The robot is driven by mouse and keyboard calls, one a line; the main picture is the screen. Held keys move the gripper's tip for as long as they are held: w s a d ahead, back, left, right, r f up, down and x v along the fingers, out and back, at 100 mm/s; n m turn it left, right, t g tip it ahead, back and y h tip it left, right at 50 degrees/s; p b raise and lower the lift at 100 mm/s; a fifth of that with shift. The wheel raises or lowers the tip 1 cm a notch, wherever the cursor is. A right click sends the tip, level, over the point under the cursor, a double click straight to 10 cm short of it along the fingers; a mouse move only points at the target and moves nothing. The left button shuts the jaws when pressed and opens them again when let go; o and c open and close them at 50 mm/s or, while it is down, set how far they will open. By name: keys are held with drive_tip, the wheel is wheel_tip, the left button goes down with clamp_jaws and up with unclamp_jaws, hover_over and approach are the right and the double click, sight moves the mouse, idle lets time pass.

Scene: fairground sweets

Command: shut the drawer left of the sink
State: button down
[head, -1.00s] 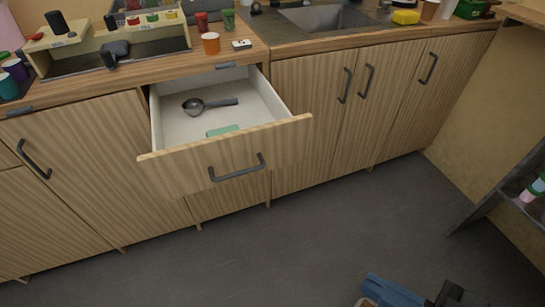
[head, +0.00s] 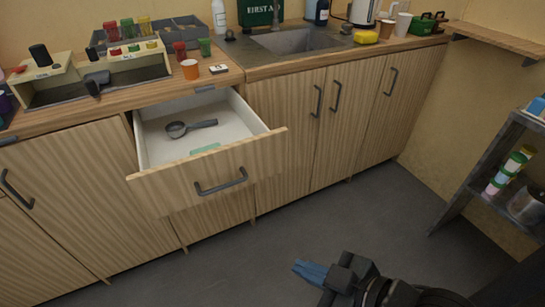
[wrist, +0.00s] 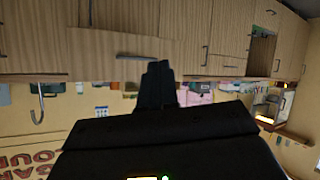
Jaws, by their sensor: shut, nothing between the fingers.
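The wooden drawer (head: 205,172) left of the sink (head: 300,40) is pulled well out in the head view. Its dark bar handle (head: 221,182) faces the room. A dark scoop (head: 190,128) and a flat green item (head: 205,149) lie inside on the white bottom. My gripper (head: 302,270) is low over the floor, right of the drawer front and apart from it, with its blue fingers together and empty, pointing left. In the wrist view, which looks upside down, the dark fingers (wrist: 158,80) stand before a wooden front with a handle.
The counter holds a condiment caddy (head: 125,65), an orange cup (head: 190,69) and a yellow sponge (head: 366,37). Closed cupboard doors (head: 290,130) stand right of the drawer. A dark shelf rack (head: 470,180) stands at the right. The grey floor (head: 225,270) before the drawer is clear.

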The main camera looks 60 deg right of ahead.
drive_tip(key=w+d+n+g+p, duration=0.2)
drive_tip(key=w+d+n+g, duration=0.15)
drive_tip(key=w+d, duration=0.7)
drive_tip(key=d+r+n+g+y, duration=0.1)
drive_tip(key=d+r+n+y, duration=0.15)
drive_tip(key=d, duration=0.35)
drive_tip(key=d+r+n+y, duration=0.1)
drive_tip(key=d+r+n, duration=0.2)
drive_tip(key=d+r, duration=0.15)
approach(263, 166)
wheel_tip(263, 166, down, 3)
drive_tip(key=a, duration=0.3)
drive_tip(key=shift+w+d+f+h+p, duration=0.15)
drive_tip(key=shift+w+d+p, duration=0.2)
drive_tip(key=shift+w, duration=0.2)
drive_tip(key=shift+w+d+f+h+p, duration=0.1)
drive_tip(key=shift+w+d+p, duration=0.15)
drive_tip(key=shift+w+d, duration=0.5)
drive_tip(key=shift+w, duration=0.2)
